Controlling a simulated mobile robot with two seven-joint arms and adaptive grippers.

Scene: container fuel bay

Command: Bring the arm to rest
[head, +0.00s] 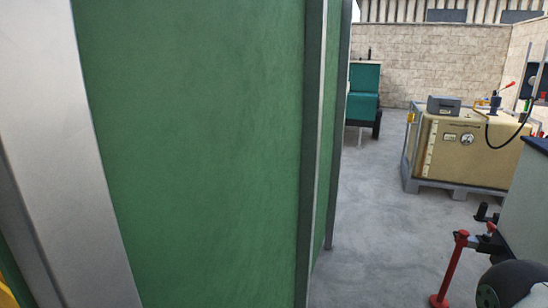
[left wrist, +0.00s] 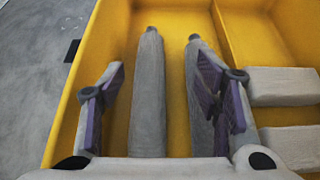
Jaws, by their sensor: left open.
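My left gripper (left wrist: 157,64) shows in the left wrist view with its two purple-padded fingers spread wide. It is open over a yellow bin (left wrist: 65,118). Two long grey rods lie in the bin: one rod (left wrist: 148,95) shows between the fingers, and the other rod (left wrist: 196,62) is partly hidden behind the right finger. I cannot tell whether the fingers touch either rod. Neither gripper shows in the head view.
A green panel (head: 195,150) with metal posts fills the left of the head view. Beyond are a tan tank (head: 460,155) on a pallet, a teal cabinet (head: 364,92) and a red stand (head: 452,270). Pale blocks (left wrist: 284,87) lie in the bin's right side. Grey floor is clear mid-view.

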